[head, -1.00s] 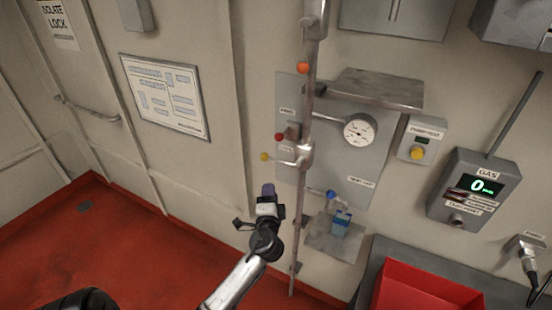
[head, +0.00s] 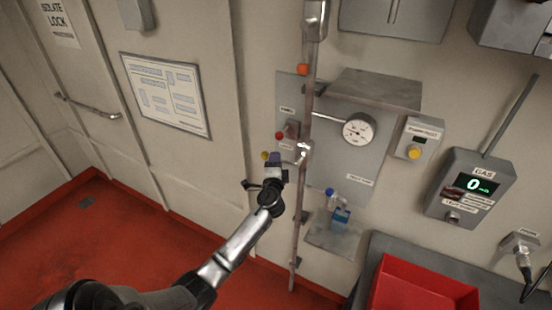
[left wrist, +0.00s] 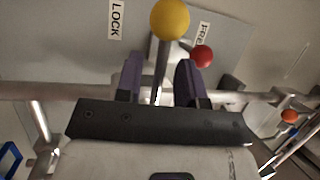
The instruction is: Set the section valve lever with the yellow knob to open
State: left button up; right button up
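The yellow knob (head: 264,155) sits at the left end of a lever on the vertical pipe, just beyond my left gripper (head: 274,158). In the left wrist view the yellow knob (left wrist: 170,18) is at the top centre, past the fingertips. Its metal stem (left wrist: 161,72) runs between the two purple fingers of my left gripper (left wrist: 158,75). The fingers are open, with gaps visible beside the stem. In the head view my gripper hides most of the lever arm. My right gripper is not in view.
A red knob (head: 279,135) is just above the yellow one, close to the right finger in the left wrist view (left wrist: 201,56). An orange knob (head: 303,69) is higher on the pipe (head: 298,210). A gauge (head: 358,130) and a shelf with blue items (head: 340,216) are to the right.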

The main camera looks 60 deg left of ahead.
pick_arm(q)
jog(key=shift+w+a+r, duration=0.1)
jog(key=shift+w+a, duration=0.25)
jog(key=shift+a, duration=0.1)
grip_shut()
dwell(0.4)
